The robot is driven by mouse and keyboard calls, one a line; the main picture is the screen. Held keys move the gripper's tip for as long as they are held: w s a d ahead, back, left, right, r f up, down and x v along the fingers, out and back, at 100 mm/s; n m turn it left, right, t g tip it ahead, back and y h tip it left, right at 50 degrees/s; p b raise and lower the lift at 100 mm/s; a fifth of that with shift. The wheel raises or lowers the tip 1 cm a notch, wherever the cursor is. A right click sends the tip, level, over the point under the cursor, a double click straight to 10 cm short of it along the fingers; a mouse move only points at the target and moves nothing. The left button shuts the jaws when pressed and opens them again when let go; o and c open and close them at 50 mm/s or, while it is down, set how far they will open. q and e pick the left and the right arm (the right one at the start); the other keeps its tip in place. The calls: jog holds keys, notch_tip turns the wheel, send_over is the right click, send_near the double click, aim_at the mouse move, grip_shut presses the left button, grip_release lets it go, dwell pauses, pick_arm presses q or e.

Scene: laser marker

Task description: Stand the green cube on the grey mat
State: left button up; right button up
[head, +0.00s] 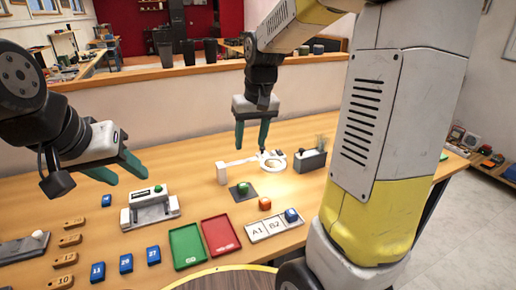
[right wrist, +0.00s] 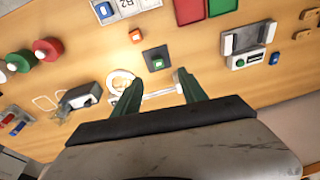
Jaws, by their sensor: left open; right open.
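The green cube (head: 242,187) sits on the dark grey mat (head: 250,196) in the middle of the table. In the right wrist view, the cube (right wrist: 157,64) also lies within the outline of the mat (right wrist: 150,53). My right gripper (head: 252,136) is open and empty, raised above the table behind the mat, with its fingers pointing down. Its fingertips (right wrist: 158,78) are apart from the cube. My left gripper (head: 125,174) is open and empty above the left part of the table, far from the cube.
An orange-red cube (head: 265,203) stands right of the mat. A blue cube (head: 291,215) is on the white A1/B2 panel (head: 270,228). Green (head: 187,246) and red (head: 220,234) trays lie in front. A white ring-shaped stand (head: 222,174) and grey box (head: 310,160) are behind.

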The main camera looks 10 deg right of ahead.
jog(key=s+r+t, duration=0.2)
jog(key=s+r, duration=0.1)
jog(key=s, duration=0.5)
jog(key=s+d+r+m+t+y, duration=0.1)
jog(key=s+r+t, duration=0.1)
jog(key=s, duration=0.7)
jog(key=shift+s+r, duration=0.3)
jog(key=shift+r, duration=0.1)
